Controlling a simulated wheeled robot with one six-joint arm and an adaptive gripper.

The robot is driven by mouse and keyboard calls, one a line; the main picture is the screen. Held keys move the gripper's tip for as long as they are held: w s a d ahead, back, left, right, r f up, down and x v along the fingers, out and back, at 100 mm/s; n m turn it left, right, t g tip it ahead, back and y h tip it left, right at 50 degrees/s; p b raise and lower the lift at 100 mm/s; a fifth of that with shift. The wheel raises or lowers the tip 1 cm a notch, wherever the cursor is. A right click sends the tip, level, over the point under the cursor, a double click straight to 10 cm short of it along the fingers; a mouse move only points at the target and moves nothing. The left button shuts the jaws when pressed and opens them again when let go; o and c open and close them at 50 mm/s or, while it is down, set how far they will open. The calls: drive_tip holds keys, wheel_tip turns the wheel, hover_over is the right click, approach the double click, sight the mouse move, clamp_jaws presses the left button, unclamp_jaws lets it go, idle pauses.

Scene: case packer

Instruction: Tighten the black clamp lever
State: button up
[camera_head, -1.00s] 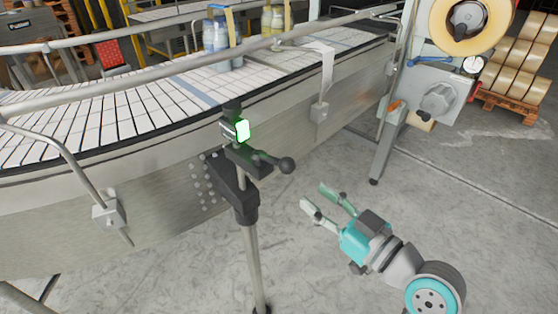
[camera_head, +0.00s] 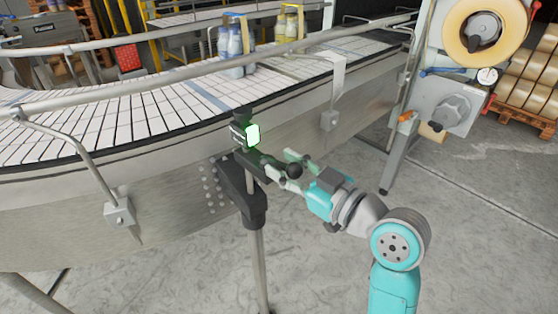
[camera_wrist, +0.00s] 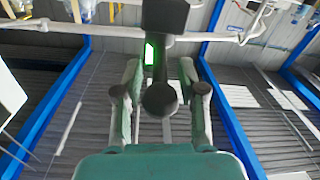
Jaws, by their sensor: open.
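The black clamp lever (camera_head: 291,171) ends in a round knob and sticks out to the right from the clamp on a grey post. My gripper (camera_head: 281,166) is open at the lever, with one finger on each side of it in the head view. In the wrist view the lever's round knob (camera_wrist: 160,99) sits between the two open fingers of my gripper (camera_wrist: 160,75), with a gap on both sides. A black sensor with a green lit face (camera_head: 252,134) is fixed above the clamp; its green light also shows in the wrist view (camera_wrist: 149,54).
The conveyor (camera_head: 130,112) with its metal side wall runs behind the post. Bottle packs (camera_head: 232,48) stand on it. A guide rail (camera_head: 180,75) crosses above the belt. A tape machine (camera_head: 455,95) stands at the right.

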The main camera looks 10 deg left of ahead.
drive_tip(key=shift+x, duration=1)
clamp_jaws()
